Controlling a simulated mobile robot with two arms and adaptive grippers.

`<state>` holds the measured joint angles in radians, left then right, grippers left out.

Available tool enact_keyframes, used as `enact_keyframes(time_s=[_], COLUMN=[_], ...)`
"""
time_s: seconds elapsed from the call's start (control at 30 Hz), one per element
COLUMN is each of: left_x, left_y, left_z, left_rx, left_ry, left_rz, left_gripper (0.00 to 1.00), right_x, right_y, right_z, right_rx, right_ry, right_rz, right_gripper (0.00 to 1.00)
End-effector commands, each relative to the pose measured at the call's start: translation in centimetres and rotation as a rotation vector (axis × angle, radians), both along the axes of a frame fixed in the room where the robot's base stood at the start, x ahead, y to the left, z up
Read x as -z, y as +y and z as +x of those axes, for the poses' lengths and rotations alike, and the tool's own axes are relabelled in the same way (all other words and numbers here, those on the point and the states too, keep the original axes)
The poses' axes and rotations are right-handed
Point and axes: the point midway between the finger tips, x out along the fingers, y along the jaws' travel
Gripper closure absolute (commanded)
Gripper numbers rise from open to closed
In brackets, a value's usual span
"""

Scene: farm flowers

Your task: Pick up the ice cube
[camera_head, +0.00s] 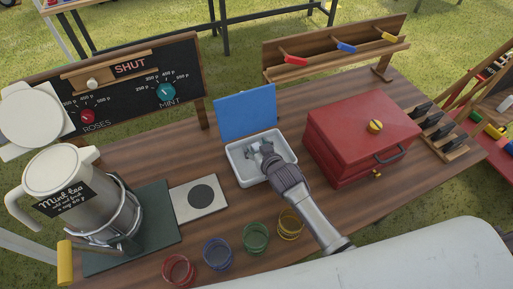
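My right gripper (260,153) points down into a small white box (234,168) with a raised blue lid (246,107). Its fingers are inside the box walls. They are too small and too much overlapped by the gripper body to show whether they are open or shut. I cannot clearly make out an ice cube; the gripper covers part of the box's inside. My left gripper is not in view.
A red chest (345,122) stands right of the box. A mint tea jug (108,208) stands at left. Several coloured glass cups, such as the green one (255,238), line the front edge. A wooden rack (330,62) stands behind. A pale plate with a dark disc (190,207) lies left of the box.

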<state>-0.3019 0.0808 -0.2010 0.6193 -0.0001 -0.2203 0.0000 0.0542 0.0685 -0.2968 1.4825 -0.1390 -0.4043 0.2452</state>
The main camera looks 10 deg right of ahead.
Motion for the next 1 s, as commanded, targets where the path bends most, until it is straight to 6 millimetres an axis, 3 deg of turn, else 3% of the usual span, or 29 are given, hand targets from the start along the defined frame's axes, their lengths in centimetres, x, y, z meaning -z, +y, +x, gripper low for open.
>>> enact_keyframes(time_s=[0.03, 0.27, 0.67, 0.87, 1.0], left_x=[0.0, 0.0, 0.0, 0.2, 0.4], left_y=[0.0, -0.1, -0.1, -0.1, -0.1], left_z=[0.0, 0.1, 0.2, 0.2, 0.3], left_rx=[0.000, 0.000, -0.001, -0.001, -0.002], left_ry=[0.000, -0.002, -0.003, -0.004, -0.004], left_rz=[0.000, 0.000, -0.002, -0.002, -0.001], left_gripper=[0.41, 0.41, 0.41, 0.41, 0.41], right_x=[0.0, 0.0, -0.3, -2.1, -4.4], right_y=[0.0, 0.0, 0.0, 0.0, -0.2], right_z=[0.0, 0.0, 0.0, 0.0, -0.2], right_rx=[0.000, 0.000, 0.001, 0.000, 0.000], right_ry=[0.000, 0.000, -0.001, -0.004, -0.003], right_rz=[0.000, 0.000, 0.000, 0.000, -0.001], right_gripper=[0.52, 0.90, 0.91, 0.91, 0.91])
